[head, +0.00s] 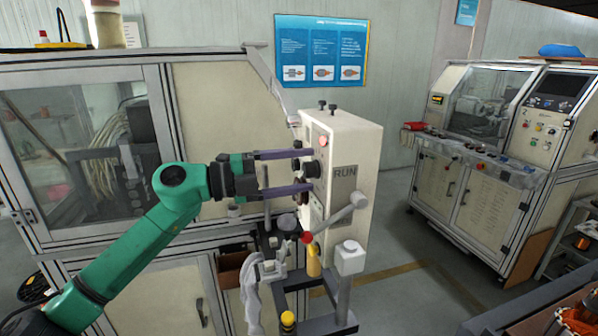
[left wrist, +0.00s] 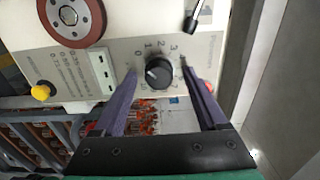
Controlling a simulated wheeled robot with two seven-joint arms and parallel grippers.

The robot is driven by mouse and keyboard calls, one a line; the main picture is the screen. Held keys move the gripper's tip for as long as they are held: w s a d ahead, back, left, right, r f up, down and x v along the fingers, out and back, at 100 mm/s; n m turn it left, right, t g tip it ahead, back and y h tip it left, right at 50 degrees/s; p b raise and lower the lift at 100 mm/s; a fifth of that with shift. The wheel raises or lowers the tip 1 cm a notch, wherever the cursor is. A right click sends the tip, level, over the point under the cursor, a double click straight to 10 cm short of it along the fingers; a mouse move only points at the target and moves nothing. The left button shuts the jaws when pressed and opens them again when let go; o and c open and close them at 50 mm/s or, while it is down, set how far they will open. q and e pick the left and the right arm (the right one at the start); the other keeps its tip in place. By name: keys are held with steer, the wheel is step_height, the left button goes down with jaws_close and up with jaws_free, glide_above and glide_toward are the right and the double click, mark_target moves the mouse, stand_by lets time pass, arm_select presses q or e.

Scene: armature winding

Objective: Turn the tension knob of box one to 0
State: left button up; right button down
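Box one is the cream control box marked RUN (head: 352,150) in the middle of the head view. Its black tension knob (left wrist: 158,73) shows in the left wrist view, with a printed number scale around it. A pale mark shows on the knob, but I cannot tell exactly which number it points at. My left gripper (head: 305,170) reaches the box from the left with its two purple fingers spread. In the left wrist view the fingers (left wrist: 158,68) lie on either side of the knob, with visible gaps, not closed on it. My right gripper is not in view.
A red-rimmed disc (left wrist: 75,15), a yellow knob (left wrist: 41,91) and a black lever (left wrist: 194,18) are on the same panel. A red-tipped lever (head: 307,237) sticks out below. A glass-fronted cabinet (head: 80,150) stands left, another machine (head: 500,150) right.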

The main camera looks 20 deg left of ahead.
arm_select(q)
steer(key=shift+a+f, duration=0.1)
steer(key=shift+s+a+f+b, duration=0.15)
steer(key=shift+s+a+b, duration=0.1)
steer(key=shift+b, duration=0.15)
steer(key=b+v, duration=0.8)
steer(key=v, duration=0.5)
steer(key=shift+s+a+b, duration=0.2)
steer(key=shift+a+b, duration=0.1)
